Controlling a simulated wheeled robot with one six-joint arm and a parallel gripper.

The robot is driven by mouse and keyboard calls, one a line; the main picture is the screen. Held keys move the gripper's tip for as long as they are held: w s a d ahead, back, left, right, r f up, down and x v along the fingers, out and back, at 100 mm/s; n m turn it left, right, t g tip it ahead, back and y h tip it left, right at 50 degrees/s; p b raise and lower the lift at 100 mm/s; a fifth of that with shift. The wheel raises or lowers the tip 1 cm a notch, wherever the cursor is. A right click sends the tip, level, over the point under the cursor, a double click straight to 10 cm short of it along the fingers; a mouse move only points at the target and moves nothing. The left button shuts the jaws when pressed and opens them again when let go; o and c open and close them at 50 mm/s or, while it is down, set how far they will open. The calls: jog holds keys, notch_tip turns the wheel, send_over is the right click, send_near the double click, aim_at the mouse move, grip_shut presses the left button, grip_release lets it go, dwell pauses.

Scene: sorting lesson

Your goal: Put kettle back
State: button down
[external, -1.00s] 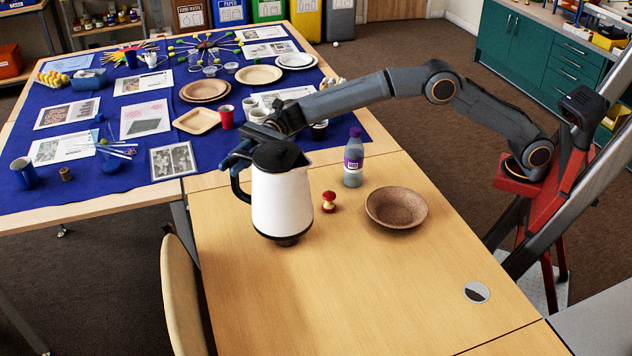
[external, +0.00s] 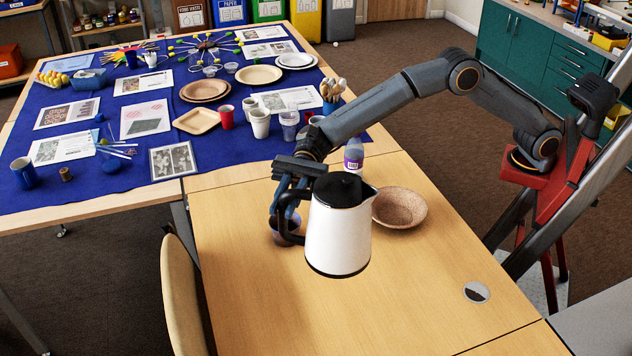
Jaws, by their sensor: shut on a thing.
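The white kettle (external: 337,240) with a black lid and black handle appears upright over the wooden table (external: 400,310). My gripper (external: 286,208) is shut on the kettle's handle at its left side. The gap between the kettle's base and the tabletop is hard to judge, but it looks held above the wood. Part of the table behind the kettle is hidden.
A round disc (external: 477,292) lies at the front right. The front tabletop is clear.

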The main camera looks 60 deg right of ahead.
notch_tip(320, 180, down, 13)
jog(key=shift+f, duration=0.15)
dwell(0.9)
jog(key=shift+f, duration=0.15)
jog(key=c, duration=1.6)
grip_release()
jog(key=shift+f, duration=0.15)
jog(key=d, duration=0.4)
jog(key=w+d, duration=0.1)
jog(key=d, duration=0.3)
jog(key=w+d, duration=0.1)
jog(key=d, duration=0.2)
jog(key=shift+w+d, duration=0.2)
jog(key=shift+d, duration=0.2)
